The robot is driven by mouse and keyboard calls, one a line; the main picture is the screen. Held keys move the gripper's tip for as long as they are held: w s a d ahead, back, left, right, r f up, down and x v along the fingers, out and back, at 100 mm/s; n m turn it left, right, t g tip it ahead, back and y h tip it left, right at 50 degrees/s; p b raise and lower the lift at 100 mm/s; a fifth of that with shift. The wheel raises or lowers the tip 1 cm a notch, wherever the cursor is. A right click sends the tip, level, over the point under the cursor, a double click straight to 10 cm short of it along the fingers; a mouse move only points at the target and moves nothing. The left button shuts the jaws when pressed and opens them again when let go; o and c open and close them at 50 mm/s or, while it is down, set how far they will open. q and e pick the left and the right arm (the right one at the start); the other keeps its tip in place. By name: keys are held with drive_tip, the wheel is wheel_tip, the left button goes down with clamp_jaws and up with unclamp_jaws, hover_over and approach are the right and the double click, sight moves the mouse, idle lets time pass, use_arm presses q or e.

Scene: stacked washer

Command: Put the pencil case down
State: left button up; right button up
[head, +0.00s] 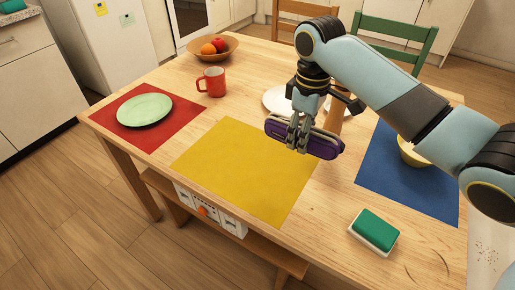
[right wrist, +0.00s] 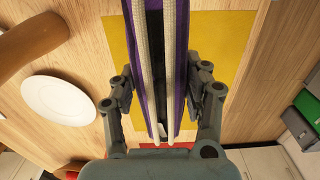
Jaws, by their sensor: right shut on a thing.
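The pencil case (head: 320,144) is purple with a dark side and a pale zip. My right gripper (head: 299,133) is shut on it and holds it over the right part of the yellow mat (head: 235,170). In the right wrist view the pencil case (right wrist: 158,60) stands between the fingers of the right gripper (right wrist: 165,105), with the yellow mat (right wrist: 215,50) behind it. The case appears to be above the table; the exact height is hard to tell. My left gripper is not in view.
A red mat (head: 165,136) with a green plate (head: 145,109) and a red mug (head: 212,83) are on the left. A fruit bowl (head: 226,50) is at the back. A blue mat (head: 385,185) with a yellow bowl (head: 411,155) and a green sponge (head: 376,229) are on the right.

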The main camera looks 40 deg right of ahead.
drive_tip(key=b, duration=0.2)
hover_over(256, 162)
wheel_tip(256, 162, down, 6)
drive_tip(key=shift+d+f, duration=0.1)
drive_tip(key=shift+f, duration=2.15)
drive_tip(key=shift+f+b, duration=0.1)
drive_tip(key=shift+b, duration=0.2)
drive_tip(key=o, duration=1.3)
wheel_tip(256, 162, up, 12)
drive_tip(key=shift+r+p, duration=0.1)
drive_tip(key=shift+p, duration=0.8)
